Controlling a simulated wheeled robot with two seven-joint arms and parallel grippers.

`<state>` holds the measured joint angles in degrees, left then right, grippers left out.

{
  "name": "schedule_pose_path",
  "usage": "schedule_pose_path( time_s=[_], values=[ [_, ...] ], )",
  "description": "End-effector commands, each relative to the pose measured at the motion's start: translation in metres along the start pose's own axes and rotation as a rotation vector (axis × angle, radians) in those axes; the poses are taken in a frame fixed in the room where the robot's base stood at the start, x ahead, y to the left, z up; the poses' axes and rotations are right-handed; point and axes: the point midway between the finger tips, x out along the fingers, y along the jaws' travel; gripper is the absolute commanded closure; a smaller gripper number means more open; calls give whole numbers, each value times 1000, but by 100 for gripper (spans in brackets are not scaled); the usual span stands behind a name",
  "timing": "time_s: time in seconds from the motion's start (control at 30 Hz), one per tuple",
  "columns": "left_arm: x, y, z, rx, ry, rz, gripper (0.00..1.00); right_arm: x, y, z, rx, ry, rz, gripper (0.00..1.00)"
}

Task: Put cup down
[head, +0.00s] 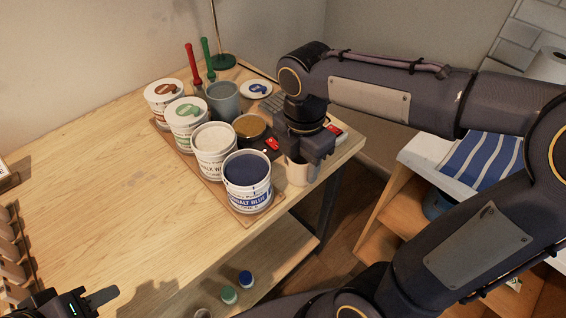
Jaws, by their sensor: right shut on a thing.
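A pale beige cup (299,173) is at the right end of the wooden table (110,215), beside the blue paint tub. My right gripper (303,158) points down and is shut on the cup, hiding its upper part. I cannot tell whether the cup's base touches the table top or is held just above it.
Several paint tubs, including the cobalt blue tub (247,182), stand on a wooden tray (194,171) left of the cup. A grey cup (223,103) and a brown-filled bowl (249,129) stand behind. The table's left half is clear. A striped cloth (487,160) lies at the right.

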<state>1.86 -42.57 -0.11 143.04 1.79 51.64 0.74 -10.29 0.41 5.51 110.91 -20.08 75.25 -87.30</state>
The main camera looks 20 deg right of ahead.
Motion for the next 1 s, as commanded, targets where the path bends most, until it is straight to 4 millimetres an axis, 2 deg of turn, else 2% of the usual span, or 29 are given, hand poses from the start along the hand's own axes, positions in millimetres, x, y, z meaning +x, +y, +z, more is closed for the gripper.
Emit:
schedule_pose_path(
  time_s=[0.17, 0.23, 0.4, 0.6, 0.8, 1.0],
  values=[
    [-8, 4, -4, 0, 0, 0, 64, 20, 42, 17, 2, 1, -6, 74],
    [-7, 3, -4, 0, 0, 0, 64, 37, 51, 21, 1, 1, -6, 74],
    [-9, 4, -5, 0, 0, 0, 64, 62, 71, 29, 3, 1, -3, 74],
    [-10, 5, -5, 0, 0, 0, 64, 75, 82, 34, 3, 0, 0, 74],
    [-10, 5, -5, 0, 0, 0, 64, 103, 83, 34, 2, 1, -2, 74],
    [-10, 5, -5, 0, 0, 0, 64, 108, 83, 34, 3, 0, 2, 74]
  ],
)
